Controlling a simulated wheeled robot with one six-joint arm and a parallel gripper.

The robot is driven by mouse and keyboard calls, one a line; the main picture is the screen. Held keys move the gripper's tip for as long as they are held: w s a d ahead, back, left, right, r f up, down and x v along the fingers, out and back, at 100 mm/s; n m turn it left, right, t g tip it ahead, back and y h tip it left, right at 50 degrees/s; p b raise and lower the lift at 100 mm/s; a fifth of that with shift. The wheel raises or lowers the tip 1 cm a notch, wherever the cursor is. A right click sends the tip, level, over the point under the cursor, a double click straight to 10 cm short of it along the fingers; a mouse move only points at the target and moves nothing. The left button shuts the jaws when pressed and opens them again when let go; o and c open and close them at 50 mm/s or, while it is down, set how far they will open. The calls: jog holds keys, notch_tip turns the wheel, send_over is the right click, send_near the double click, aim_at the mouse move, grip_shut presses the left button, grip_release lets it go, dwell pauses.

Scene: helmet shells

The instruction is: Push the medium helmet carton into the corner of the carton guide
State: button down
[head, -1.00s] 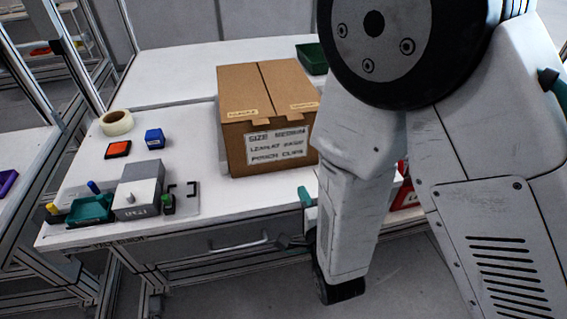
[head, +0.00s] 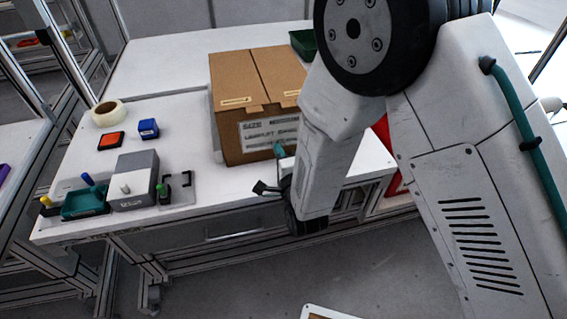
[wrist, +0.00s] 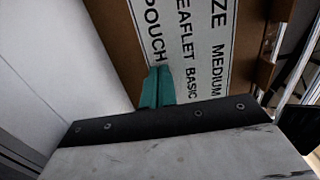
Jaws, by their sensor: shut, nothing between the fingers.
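The medium helmet carton (head: 228,138) is a brown closed box standing upright on the white table. Its white label, reading SIZE MEDIUM, faces me; the label (wrist: 207,50) fills the upper middle of the wrist view. A thin pale grey edge (head: 211,122) shows along the carton's left side; it may be part of the carton guide, most of which is hidden. My gripper (head: 279,151) is at the lower right of the carton's front face. In the wrist view its teal fingers (wrist: 157,86) are together and empty, close against the label side. I cannot tell whether they touch it.
On the table's left are a tape roll (head: 109,113), an orange pad (head: 110,141), a blue block (head: 148,128), a grey box (head: 135,181) and a teal tray (head: 85,203). A green bin (head: 303,43) stands behind the carton. Table left of the carton is partly clear.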

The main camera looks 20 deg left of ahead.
aim_at(274, 139)
jog(key=shift+w+a, duration=0.15)
jog(key=shift+w, duration=0.1)
jog(key=x, duration=0.5)
jog(key=shift+s, duration=0.1)
dwell(0.3)
jog(key=v, duration=1.3)
jog(key=shift+s+d, duration=0.35)
